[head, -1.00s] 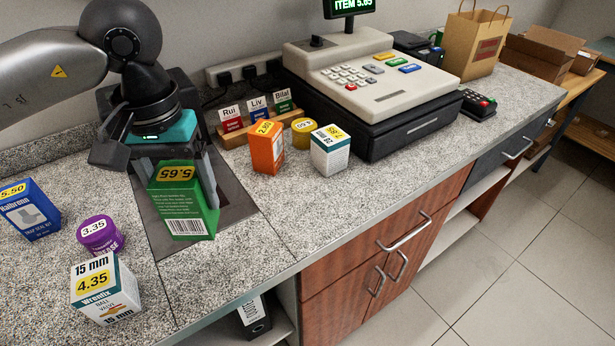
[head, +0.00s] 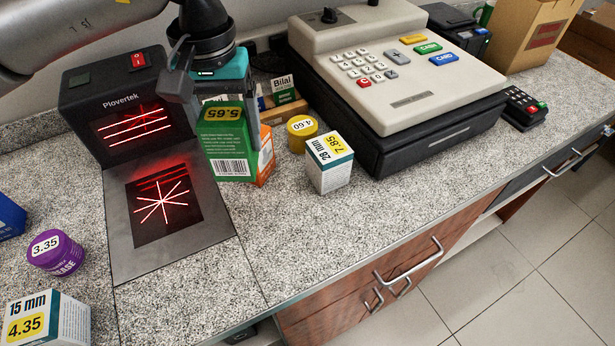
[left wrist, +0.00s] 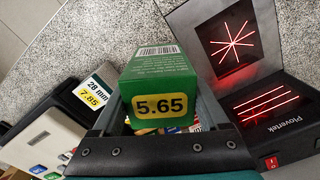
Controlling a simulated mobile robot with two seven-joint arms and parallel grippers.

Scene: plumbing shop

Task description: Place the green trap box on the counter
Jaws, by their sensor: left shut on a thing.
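The green trap box (head: 225,143) has a yellow 5.65 label and a barcode. My left gripper (head: 232,125) is shut on it, to the right of the scanner in the head view. In the left wrist view the green box (left wrist: 160,75) sits between the fingers, its 5.65 label facing the camera. I cannot tell whether its lower end touches the counter (head: 300,230). It partly hides the orange box (head: 265,150) behind it. My right gripper is not in view.
The scanner (head: 115,100) glows with red lines. A yellow tub (head: 301,132) and a white 28 mm box (head: 329,165) stand right of the green box, before the cash register (head: 400,70). A purple tub (head: 56,252) and a 15 mm box (head: 48,318) stand front left.

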